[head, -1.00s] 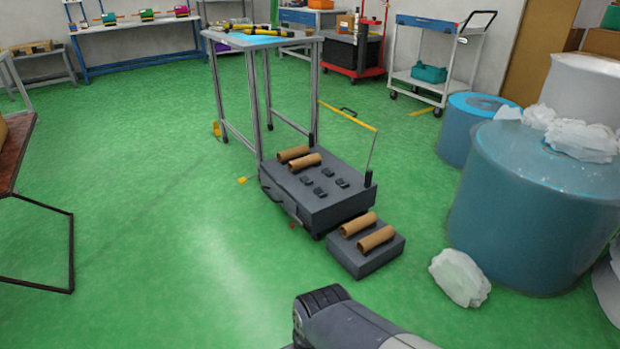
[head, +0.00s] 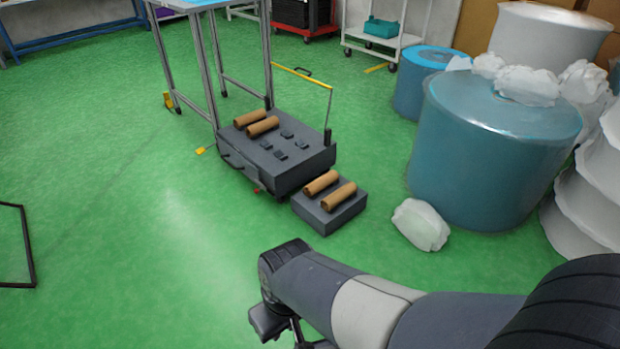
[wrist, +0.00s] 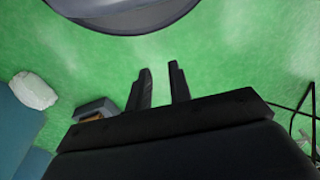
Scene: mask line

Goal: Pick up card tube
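Brown card tubes lie on their sides in two pairs. Two tubes (head: 250,118) (head: 262,126) lie at the far left end of a low dark grey platform (head: 300,181). Two more tubes (head: 321,182) (head: 339,196) lie side by side on a smaller grey block (head: 325,227) in front of it. My gripper (wrist: 159,68) is open in the wrist view, with only green floor between its fingers. In the head view my arm is at the bottom, nearer than the block and apart from the tubes. The grey block also shows small in the wrist view (wrist: 97,107).
A crumpled white bundle (head: 420,224) lies on the floor right of the block. Big blue rolls (head: 490,160) stand behind it. A metal table (head: 205,75) stands behind the platform, which has a yellow-topped handle (head: 300,77).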

